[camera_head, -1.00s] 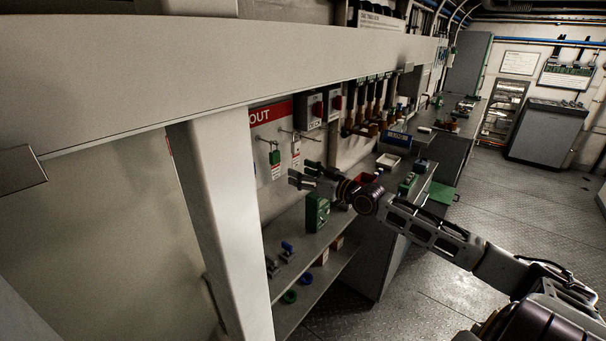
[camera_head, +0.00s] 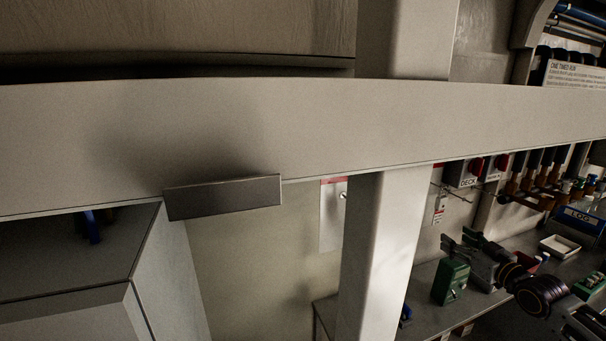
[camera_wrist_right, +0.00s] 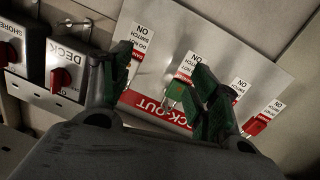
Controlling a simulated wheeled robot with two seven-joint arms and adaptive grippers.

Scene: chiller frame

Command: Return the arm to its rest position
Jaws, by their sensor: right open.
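My right gripper (camera_head: 458,240) is in the lower right of the head view, with its arm coming in from the right edge. It is open and empty, in front of the wall panel and above the shelf (camera_head: 425,272), near a green box (camera_head: 451,282). In the right wrist view, its two dark fingers (camera_wrist_right: 160,82) stand apart. My left gripper is not in view.
A pale beam (camera_head: 300,125) crosses the head view, and a post (camera_head: 385,250) stands left of my gripper. The DECK switch box (camera_wrist_right: 68,73) is left of the fingers in the wrist view. A white tray (camera_head: 560,247) and blue LOG bin (camera_head: 580,220) stand at right.

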